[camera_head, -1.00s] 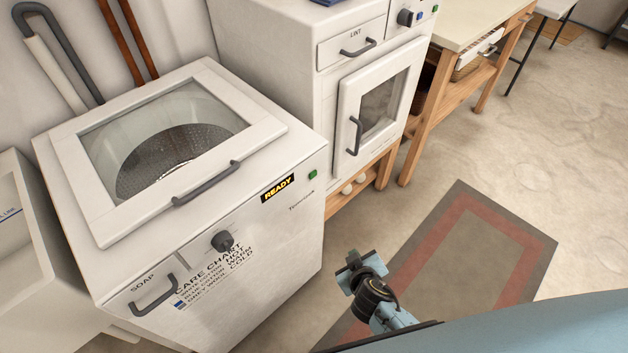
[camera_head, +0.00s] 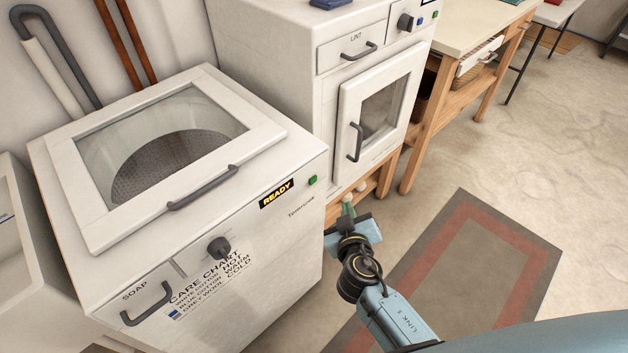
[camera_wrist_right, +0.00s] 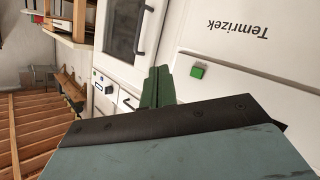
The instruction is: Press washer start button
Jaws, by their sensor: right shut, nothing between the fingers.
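The white washer (camera_head: 262,250) has its lid closed and a small display reading READY (camera_head: 277,193). The green start button (camera_head: 313,180) sits on the washer's front, right of the display. It also shows in the right wrist view (camera_wrist_right: 197,72), close to my fingertips. My right gripper (camera_head: 347,210) is in front of the washer's right side, to the right of and lower than the button in the head view. Its green fingers (camera_wrist_right: 158,86) are shut and empty, apart from the button. My left gripper is not in view.
A dryer (camera_head: 335,100) with a windowed door stands right of the washer. A wooden table (camera_head: 465,35) is beyond it. A washer knob (camera_head: 219,247) and soap drawer handle (camera_head: 147,305) project from the front. A rug (camera_head: 460,270) lies on open floor at right.

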